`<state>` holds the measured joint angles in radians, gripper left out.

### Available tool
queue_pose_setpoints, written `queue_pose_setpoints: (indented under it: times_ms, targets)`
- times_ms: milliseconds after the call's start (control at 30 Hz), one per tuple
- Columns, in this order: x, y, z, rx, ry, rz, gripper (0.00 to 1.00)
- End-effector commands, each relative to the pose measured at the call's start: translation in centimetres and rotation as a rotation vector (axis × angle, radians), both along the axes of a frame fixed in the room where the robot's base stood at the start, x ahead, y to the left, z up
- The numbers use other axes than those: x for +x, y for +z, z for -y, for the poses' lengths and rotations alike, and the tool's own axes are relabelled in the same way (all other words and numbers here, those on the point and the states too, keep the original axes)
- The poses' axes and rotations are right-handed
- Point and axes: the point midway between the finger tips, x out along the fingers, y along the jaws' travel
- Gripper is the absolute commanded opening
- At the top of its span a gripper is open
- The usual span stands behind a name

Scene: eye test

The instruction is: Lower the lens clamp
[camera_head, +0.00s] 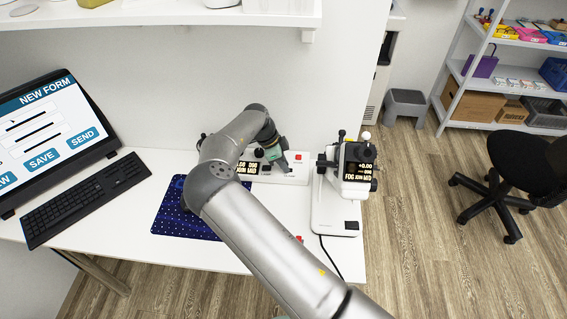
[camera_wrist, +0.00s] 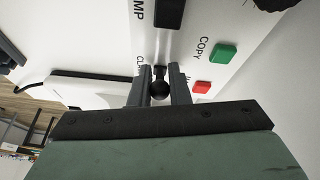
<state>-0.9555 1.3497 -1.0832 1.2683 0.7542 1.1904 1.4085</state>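In the wrist view, a black ball knob (camera_wrist: 158,89) on a short stalk stands at a slot in a white panel (camera_wrist: 228,72). Lettering beside it is partly hidden and shows "CL" and "MP". My gripper (camera_wrist: 160,84) has its two grey fingers on either side of the knob, close against it, and looks shut on it. The lens itself cannot be made out.
A green button (camera_wrist: 223,53) marked COPY and a red button (camera_wrist: 202,87) are close to the right finger. A second white device (camera_head: 335,210) stands to the right near the desk edge. A blue mat (camera_head: 172,215), keyboard (camera_head: 84,199) and monitor (camera_head: 48,138) are left.

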Motion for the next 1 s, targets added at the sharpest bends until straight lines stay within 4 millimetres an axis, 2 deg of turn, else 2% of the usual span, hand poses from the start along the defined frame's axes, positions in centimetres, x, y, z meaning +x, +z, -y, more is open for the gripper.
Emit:
queue_pose_setpoints:
  times_ms: [367,1000]
  targets:
    - [0.0,0.1,0.2,0.064,-0.004,0.004,0.0]
    - [0.0,0.5,2.3,0.506,-0.004,0.03,0.0]
